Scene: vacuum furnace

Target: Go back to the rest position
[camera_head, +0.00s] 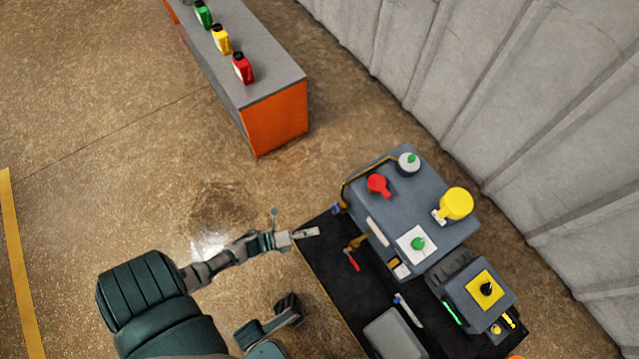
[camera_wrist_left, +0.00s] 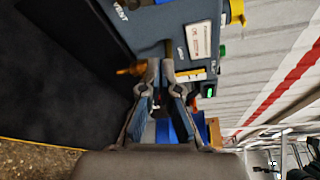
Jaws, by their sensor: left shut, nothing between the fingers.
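My left gripper (camera_head: 305,233) is at the end of my left arm, beside the left edge of the black base of the furnace unit. Its fingers are shut with nothing between them. In the left wrist view the fingers (camera_wrist_left: 160,78) show close together in front of the blue-grey furnace housing (camera_wrist_left: 160,28). I cannot make out my right gripper.
A red-handled brass valve (camera_head: 352,259) sticks out near my left gripper. The black base (camera_head: 322,262) lies below it. A grey-topped orange bench (camera_head: 278,118) holds red, yellow and green bottles. A corrugated wall (camera_head: 470,90) stands at the right.

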